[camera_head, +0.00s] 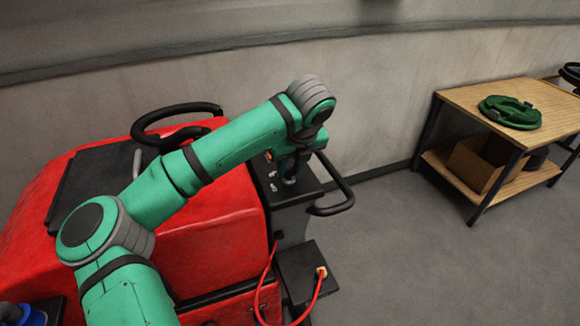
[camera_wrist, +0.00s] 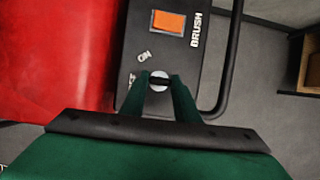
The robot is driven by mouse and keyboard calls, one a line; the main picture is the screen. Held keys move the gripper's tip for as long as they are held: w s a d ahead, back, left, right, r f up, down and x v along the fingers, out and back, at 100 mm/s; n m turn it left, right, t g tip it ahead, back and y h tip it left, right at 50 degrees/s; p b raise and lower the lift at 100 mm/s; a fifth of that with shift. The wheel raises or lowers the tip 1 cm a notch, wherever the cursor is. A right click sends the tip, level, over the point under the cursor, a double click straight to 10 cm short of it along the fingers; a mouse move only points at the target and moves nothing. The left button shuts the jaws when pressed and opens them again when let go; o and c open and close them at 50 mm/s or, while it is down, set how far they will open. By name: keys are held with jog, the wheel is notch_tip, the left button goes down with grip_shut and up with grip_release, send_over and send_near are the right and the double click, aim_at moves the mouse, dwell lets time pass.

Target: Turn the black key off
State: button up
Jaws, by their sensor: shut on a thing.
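The black key (camera_wrist: 159,80) sits in a round silver lock on the dark control panel, seen in the wrist view. My gripper (camera_wrist: 162,84) is over the lock, its two green fingers shut on the key from both sides. In the head view my gripper (camera_head: 289,180) reaches down onto the panel; the key is hidden there.
An orange switch (camera_wrist: 169,22) marked "BRUSH" is above the key. A black handle bar (camera_head: 338,185) curves along the panel's right side. The red scrubber body (camera_head: 215,215) lies left. A wooden table (camera_head: 470,100) with a green coil (camera_head: 510,112) stands at right. Floor between is clear.

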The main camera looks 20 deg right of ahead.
jog(key=o, duration=1)
jog(key=shift+o, duration=0.2)
jog(key=v, duration=1)
jog(key=shift+s+r, duration=0.2)
jog(key=shift+r, duration=0.15)
